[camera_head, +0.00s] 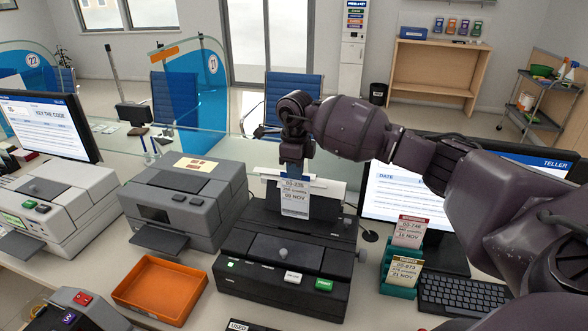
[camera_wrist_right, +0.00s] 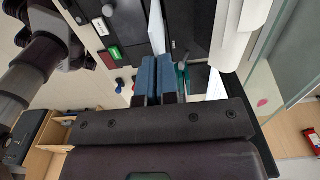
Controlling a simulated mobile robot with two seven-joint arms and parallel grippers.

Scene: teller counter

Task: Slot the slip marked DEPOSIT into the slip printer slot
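My right gripper (camera_head: 292,170) points down with its blue fingers shut on the top of a white printed slip (camera_head: 295,199). The slip hangs upright over the back part of a black slip printer (camera_head: 285,285). Its lines include "00-235" and "09 NOV"; I cannot read the word DEPOSIT on it. The slip's lower edge is at or just above the printer's top, and I cannot tell whether it has entered the slot. In the right wrist view the blue fingers (camera_wrist_right: 156,80) are close together, with the printer (camera_wrist_right: 125,25) beyond. My left gripper is not in view.
Grey machines (camera_head: 185,200) and an orange tray (camera_head: 160,290) are to the left. A glass screen runs behind the counter.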

